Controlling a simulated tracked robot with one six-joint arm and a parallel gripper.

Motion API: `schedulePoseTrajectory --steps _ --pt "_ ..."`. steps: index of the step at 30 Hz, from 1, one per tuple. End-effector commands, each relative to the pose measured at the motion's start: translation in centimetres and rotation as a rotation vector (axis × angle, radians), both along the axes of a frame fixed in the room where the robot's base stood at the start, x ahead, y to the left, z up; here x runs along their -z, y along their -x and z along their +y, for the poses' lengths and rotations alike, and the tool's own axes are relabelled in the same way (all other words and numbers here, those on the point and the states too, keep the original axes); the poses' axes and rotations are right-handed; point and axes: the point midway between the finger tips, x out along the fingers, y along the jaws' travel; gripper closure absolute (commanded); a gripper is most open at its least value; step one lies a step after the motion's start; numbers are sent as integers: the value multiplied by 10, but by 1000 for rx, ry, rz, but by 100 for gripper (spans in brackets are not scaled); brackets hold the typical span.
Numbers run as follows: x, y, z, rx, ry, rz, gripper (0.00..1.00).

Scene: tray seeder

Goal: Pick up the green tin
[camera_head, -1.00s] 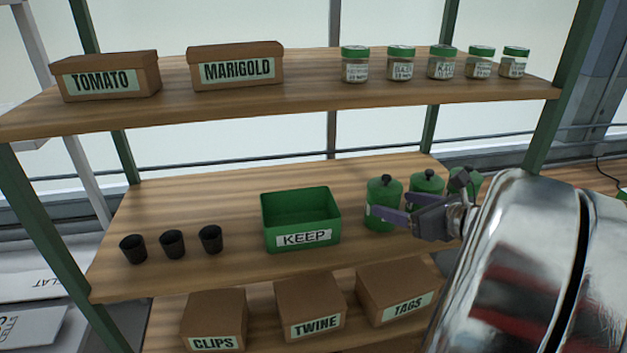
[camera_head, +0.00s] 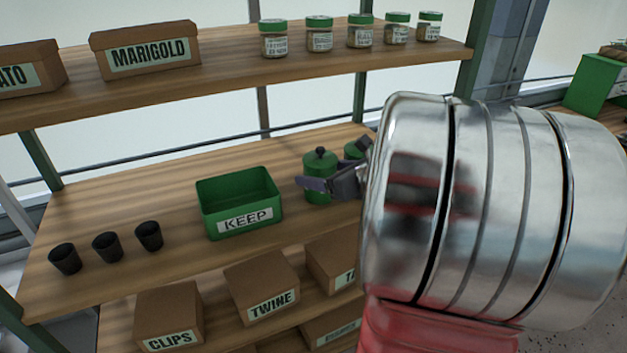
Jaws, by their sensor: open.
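A green tin (camera_head: 319,163) with a black knob on its lid stands upright on the middle shelf, just right of the green KEEP bin. A second green tin (camera_head: 353,150) stands behind it to the right, mostly hidden by my arm. My gripper (camera_head: 312,187) is in front of the nearer tin, its purple-grey fingers overlapping the tin's lower side in the picture. It is open, and I cannot tell whether the fingers touch the tin or straddle it.
The green KEEP bin (camera_head: 238,203) stands close left of the tin. Several black pots (camera_head: 107,247) are farther left. The upper shelf (camera_head: 215,75) overhead holds boxes and green-lidded jars. Boxes such as TWINE (camera_head: 262,288) sit below. My large silver arm blocks the right side.

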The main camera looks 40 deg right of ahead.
Motion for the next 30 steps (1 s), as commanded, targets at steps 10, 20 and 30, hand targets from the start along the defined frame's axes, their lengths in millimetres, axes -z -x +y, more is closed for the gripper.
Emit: schedulePoseTrajectory --steps 10,20,30 --pt "1 -2 0 1 0 0 31" --pt "1 -2 0 1 0 0 38" --pt "1 -2 0 1 0 0 62"
